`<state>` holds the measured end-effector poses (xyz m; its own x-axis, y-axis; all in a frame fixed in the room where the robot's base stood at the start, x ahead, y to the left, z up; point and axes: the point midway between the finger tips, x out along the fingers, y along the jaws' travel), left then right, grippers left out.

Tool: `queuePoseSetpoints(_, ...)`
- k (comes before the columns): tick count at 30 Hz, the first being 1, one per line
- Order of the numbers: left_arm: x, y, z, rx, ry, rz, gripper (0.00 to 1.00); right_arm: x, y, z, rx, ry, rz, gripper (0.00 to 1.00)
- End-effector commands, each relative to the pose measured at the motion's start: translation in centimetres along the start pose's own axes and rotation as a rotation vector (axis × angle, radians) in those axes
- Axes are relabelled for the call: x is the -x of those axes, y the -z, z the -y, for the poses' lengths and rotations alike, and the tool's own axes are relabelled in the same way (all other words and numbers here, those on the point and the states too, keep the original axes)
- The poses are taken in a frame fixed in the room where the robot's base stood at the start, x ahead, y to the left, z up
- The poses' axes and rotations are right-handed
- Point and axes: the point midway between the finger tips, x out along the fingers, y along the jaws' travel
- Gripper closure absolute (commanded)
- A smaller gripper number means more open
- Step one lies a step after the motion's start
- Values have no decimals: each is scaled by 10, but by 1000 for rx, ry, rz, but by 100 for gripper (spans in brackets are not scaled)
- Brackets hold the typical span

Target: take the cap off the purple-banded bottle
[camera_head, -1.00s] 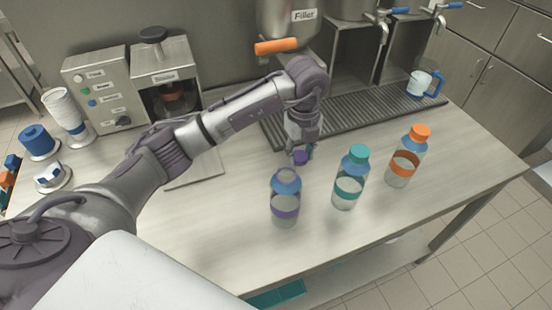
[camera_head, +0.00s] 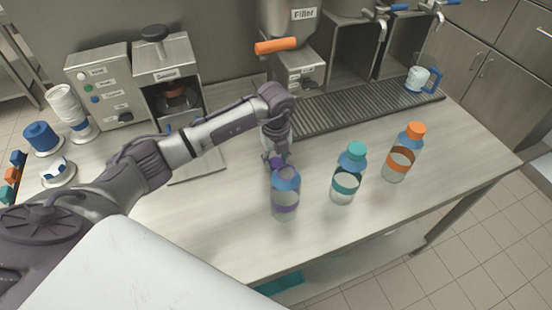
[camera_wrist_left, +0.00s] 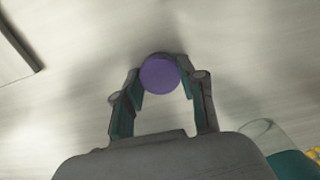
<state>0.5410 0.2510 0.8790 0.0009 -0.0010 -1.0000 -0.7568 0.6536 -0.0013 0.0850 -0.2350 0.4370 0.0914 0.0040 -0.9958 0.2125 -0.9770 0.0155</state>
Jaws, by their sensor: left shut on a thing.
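The purple-banded bottle (camera_head: 285,200) stands upright on the table in the head view, with a blue shoulder and an uncapped-looking top. My left gripper (camera_head: 276,160) is just behind and above its top, to the left. It is shut on the purple cap (camera_wrist_left: 159,74), which shows as a round disc between the fingertips in the wrist view. The cap is partly hidden in the head view and looks off the neck. The gap between cap and bottle is hard to judge. My right gripper is not in view.
A teal-capped bottle (camera_head: 346,180) and an orange-capped bottle (camera_head: 403,155) stand to the right. A ribbed drip tray (camera_head: 345,108) lies behind, below the filler (camera_head: 290,20). A blue-handled mug (camera_head: 417,79) is at the back right. The front left tabletop is clear.

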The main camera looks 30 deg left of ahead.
Motion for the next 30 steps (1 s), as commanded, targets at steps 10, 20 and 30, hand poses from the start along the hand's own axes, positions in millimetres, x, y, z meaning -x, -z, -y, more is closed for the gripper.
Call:
queuePoseSetpoints(10,-2,0,0,0,0,0,34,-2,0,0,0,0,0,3)
queuePoseSetpoints(20,3,0,0,0,1,1,34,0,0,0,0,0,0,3)
queuePoseSetpoints(30,66,-1,1,-1,6,4,34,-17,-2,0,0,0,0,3)
